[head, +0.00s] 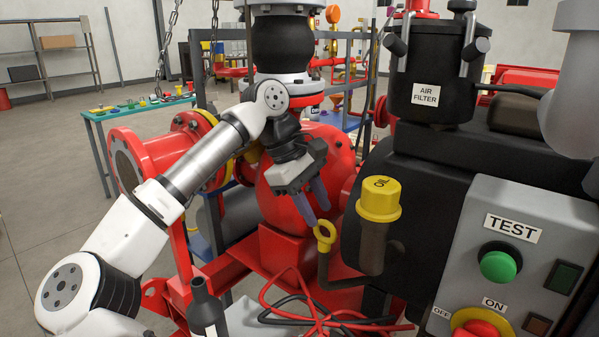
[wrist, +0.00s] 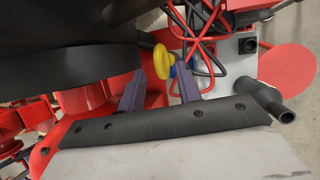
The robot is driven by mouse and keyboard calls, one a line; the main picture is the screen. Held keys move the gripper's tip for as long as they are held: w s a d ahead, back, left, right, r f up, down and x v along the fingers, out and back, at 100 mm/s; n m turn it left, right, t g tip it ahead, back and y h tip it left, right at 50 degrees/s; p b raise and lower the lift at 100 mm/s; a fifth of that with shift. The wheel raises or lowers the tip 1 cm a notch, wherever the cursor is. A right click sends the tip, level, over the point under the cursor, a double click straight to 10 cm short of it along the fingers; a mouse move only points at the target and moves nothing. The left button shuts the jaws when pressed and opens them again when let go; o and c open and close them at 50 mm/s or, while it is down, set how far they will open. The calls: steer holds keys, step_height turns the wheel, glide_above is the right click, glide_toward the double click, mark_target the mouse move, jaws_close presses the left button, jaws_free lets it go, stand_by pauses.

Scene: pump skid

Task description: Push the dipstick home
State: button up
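The dipstick's yellow ring handle (head: 325,236) stands at the top of a dark bent tube (head: 327,272), left of the yellow oil cap. How far the dipstick is out of its tube I cannot tell. My gripper (head: 316,213) is just above and left of the ring, its purple-grey fingers pointing down toward it. In the wrist view the ring (wrist: 163,62) shows between and beyond the two parted fingers of my gripper (wrist: 159,82). The fingers are open, and no contact with the ring is clear.
The yellow oil cap (head: 380,200) on its dark neck stands close right of the ring. The dark engine body and grey TEST panel (head: 510,255) are further right. Red and black cables (head: 320,318) lie below. A red pump housing (head: 285,190) is behind my gripper.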

steer(key=v, duration=1.1)
steer(key=shift+p, duration=0.3)
steer(key=shift+d, duration=0.1)
